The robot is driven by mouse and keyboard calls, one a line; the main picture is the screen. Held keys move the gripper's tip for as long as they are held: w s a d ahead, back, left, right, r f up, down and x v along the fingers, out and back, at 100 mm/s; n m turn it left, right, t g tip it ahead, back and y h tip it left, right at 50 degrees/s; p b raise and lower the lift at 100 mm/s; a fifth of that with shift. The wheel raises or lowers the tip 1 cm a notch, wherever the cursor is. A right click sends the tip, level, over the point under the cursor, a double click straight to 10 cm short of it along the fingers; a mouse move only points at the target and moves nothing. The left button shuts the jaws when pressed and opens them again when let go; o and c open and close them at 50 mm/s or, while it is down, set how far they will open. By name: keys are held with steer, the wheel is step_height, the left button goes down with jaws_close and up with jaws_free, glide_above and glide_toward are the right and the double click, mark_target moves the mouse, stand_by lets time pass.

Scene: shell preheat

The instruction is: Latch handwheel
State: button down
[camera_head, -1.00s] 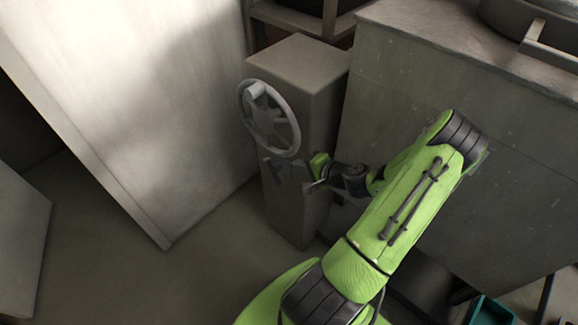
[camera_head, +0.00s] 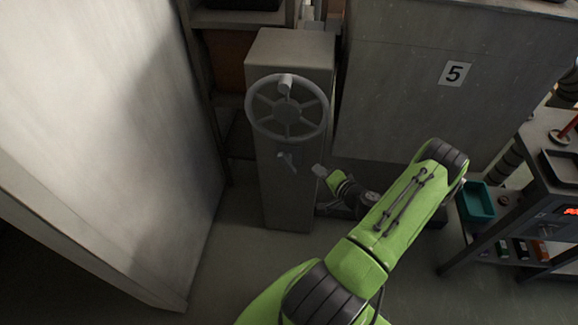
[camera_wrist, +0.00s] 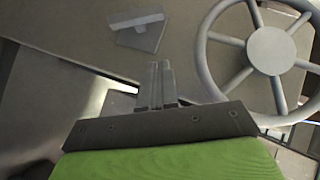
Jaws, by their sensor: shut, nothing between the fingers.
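The grey handwheel (camera_head: 287,108) is on the front of a tall grey pedestal (camera_head: 289,195), with a knob at the top of its rim. In the wrist view the handwheel (camera_wrist: 270,50) is at the upper right. A small latch-like piece (camera_head: 288,160) is on the pedestal's face below the wheel. A flat grey piece on a plate (camera_wrist: 140,32), probably the same latch, shows at the top of the wrist view. My gripper (camera_head: 320,171) is right of the latch and below the wheel, apart from both in the wrist view (camera_wrist: 162,68). Its fingers are together and empty.
A large pale panel (camera_head: 110,120) stands at the left. A grey cabinet marked 5 (camera_head: 420,95) is behind my arm at the right. A dark bench (camera_head: 555,165) and a teal bin (camera_head: 476,203) are at the far right. Floor is clear between panel and pedestal.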

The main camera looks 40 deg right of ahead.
steer(key=b, duration=0.2)
glide_toward(285, 155)
steer(key=w+d, duration=0.2)
steer(key=d, duration=0.1)
steer(key=w+a+f, duration=0.1)
steer(key=w+a, duration=0.1)
steer(key=w, duration=0.1)
steer(key=shift+w+a+f+b, duration=0.1)
steer(key=shift+f+b, duration=0.2)
steer(key=shift+f, duration=0.1)
steer(key=shift+w+r, duration=0.1)
